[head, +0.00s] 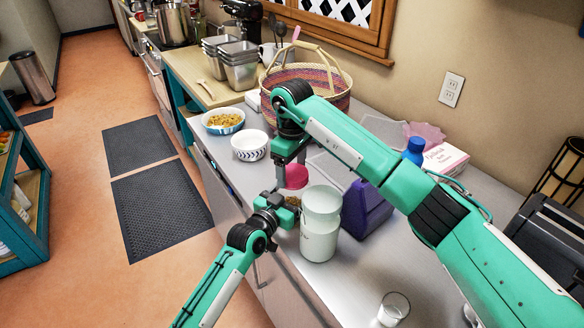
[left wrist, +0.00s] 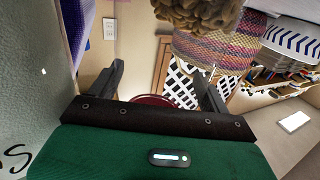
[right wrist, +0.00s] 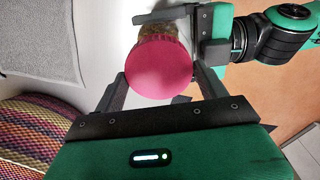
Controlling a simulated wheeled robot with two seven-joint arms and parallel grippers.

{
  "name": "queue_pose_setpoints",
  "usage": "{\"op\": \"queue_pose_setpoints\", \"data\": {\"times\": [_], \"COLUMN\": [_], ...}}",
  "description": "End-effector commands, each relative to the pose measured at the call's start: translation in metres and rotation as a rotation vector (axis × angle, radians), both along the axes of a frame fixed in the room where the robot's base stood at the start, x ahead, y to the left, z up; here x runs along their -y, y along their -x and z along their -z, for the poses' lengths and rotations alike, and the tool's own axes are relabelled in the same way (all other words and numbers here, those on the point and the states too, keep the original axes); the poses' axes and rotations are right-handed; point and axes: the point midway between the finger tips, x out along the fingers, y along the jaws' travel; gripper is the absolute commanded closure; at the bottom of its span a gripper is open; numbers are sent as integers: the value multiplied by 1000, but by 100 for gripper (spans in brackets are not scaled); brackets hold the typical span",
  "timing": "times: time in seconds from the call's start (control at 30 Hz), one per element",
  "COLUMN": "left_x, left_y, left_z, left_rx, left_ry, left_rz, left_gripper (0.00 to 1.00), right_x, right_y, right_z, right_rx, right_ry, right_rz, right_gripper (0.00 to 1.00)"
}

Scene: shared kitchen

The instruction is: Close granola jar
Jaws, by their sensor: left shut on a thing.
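The granola jar (head: 293,201) is held over the counter's front edge by my left gripper (head: 280,207), which is shut on it. Its brown granola (right wrist: 172,32) also shows in the right wrist view, behind the lid. The round pink lid (head: 297,176) is directly above the jar's mouth. In the right wrist view, the lid (right wrist: 160,66) sits between the fingers of my right gripper (right wrist: 160,80), which appear to touch both its sides. My right gripper points down from above. I cannot tell whether the lid is seated on the jar or just above it.
A white canister (head: 319,235) stands close to the right of the jar, with a purple container (head: 368,210) behind it. A patterned bowl (head: 250,146), a granola bowl (head: 223,120) and a woven basket (head: 337,90) stand farther back. A small glass (head: 393,309) is near the front.

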Motion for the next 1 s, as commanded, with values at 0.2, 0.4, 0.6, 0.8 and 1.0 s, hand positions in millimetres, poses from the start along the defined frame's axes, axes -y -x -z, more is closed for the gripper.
{"op": "queue_pose_setpoints", "data": {"times": [0.2,0.4,0.6,0.8,1.0], "left_x": [0,-1,-2,-2,-2], "left_y": [0,0,-1,-1,-1], "left_z": [2,1,1,1,1], "left_rx": [-4,-3,-3,-3,-2], "left_ry": [0,1,1,1,1], "left_rz": [0,-2,-3,-3,-3], "left_gripper": [84,84,84,84,84], "right_x": [0,1,1,1,2], "right_y": [0,0,-1,0,0], "right_z": [0,-2,-23,-44,-44], "right_rx": [0,-1,1,0,-2], "right_ry": [1,3,3,4,5], "right_rz": [-1,0,0,1,1], "right_gripper": [8,8,8,8,8]}}
